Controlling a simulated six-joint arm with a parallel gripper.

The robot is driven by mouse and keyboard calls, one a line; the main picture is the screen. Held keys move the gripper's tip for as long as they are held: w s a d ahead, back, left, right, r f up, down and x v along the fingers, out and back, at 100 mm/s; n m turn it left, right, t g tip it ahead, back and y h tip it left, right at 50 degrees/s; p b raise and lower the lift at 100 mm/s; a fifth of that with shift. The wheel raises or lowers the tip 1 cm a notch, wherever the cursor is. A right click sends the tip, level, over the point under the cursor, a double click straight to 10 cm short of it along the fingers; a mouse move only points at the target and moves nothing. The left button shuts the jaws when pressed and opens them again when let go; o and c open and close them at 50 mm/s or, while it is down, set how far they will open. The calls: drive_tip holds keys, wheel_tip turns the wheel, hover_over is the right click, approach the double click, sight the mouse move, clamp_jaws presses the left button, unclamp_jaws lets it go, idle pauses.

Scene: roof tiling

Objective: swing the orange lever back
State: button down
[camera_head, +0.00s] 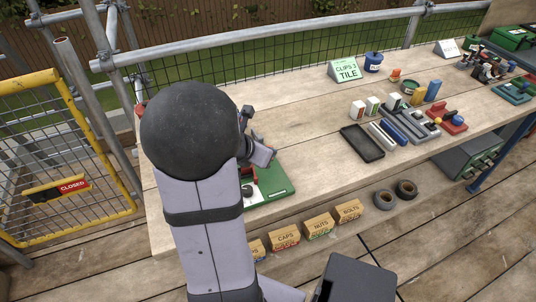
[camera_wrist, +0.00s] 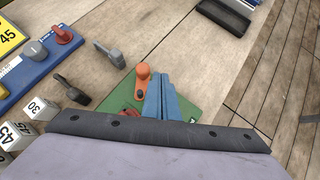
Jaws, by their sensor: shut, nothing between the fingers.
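The orange lever (camera_wrist: 142,75) stands on a green base plate (camera_wrist: 183,107) in the wrist view, with a rounded knob at its upper end and a dark spot at its lower end. My gripper (camera_wrist: 165,76) shows as two blue fingers pressed together, empty. It is just right of the lever; I cannot tell whether they touch. A red part (camera_wrist: 129,112) sits on the plate lower left, partly hidden by my wrist. In the head view the green plate (camera_head: 279,186) shows beside my arm, which mostly covers the lever area.
Two dark grey pieces (camera_wrist: 109,53) (camera_wrist: 72,91) lie left of the plate. A blue board (camera_wrist: 40,62) with a red knob and white number blocks (camera_wrist: 38,108) are further left. A black tray (camera_head: 362,143) lies to the right on the bench. Bare wood separates tray and plate.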

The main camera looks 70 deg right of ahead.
drive_tip(key=shift+p+v, duration=0.45)
drive_tip(key=shift+v, duration=2.1)
